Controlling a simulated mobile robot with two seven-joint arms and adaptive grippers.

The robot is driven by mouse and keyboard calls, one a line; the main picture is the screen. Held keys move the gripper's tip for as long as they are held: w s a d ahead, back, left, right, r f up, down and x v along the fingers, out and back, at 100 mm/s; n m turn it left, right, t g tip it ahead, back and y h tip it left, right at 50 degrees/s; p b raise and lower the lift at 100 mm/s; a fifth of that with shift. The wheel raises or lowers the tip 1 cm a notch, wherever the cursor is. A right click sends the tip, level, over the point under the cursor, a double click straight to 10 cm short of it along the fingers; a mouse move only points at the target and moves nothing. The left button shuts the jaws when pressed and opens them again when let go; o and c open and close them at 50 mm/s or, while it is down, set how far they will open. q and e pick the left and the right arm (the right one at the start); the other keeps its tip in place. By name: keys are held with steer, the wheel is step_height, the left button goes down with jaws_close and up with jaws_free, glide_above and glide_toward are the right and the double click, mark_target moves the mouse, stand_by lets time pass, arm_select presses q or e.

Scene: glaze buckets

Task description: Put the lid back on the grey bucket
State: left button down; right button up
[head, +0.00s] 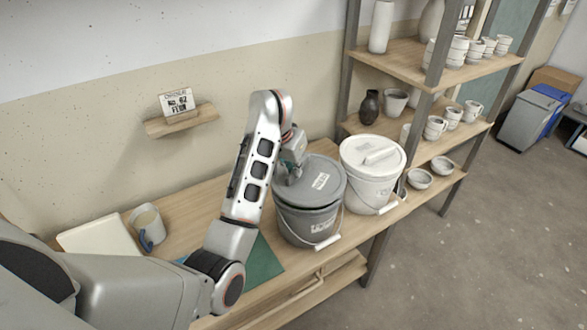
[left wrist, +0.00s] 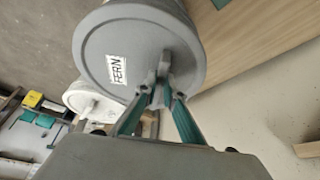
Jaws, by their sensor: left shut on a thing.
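The grey bucket (head: 308,222) stands on the wooden bench, with its wire handle and white grip hanging at the front. Its round grey lid (head: 325,181) is level over the bucket's mouth; I cannot tell whether it is fully seated. In the left wrist view the lid (left wrist: 135,65) fills the upper middle and shows a white label reading FERN. My left gripper (head: 291,174) is above the lid, shut on its upright grip. My right gripper is in no view.
A white lidded bucket (head: 372,188) stands close to the right of the grey one. Shelves with pots (head: 437,127) rise behind it at the right. A small wall shelf (head: 180,121) holds a sign.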

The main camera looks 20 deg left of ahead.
arm_select(q)
steer(key=shift+f+b, duration=0.35)
steer(key=shift+b, duration=0.15)
stand_by(0.3)
steer(key=shift+f+b, duration=0.5)
steer(key=shift+b, duration=0.25)
stand_by(1.3)
steer(key=shift+d, duration=0.1)
steer(key=c, duration=1.6)
jaws_free()
steer(key=shift+r, duration=0.1)
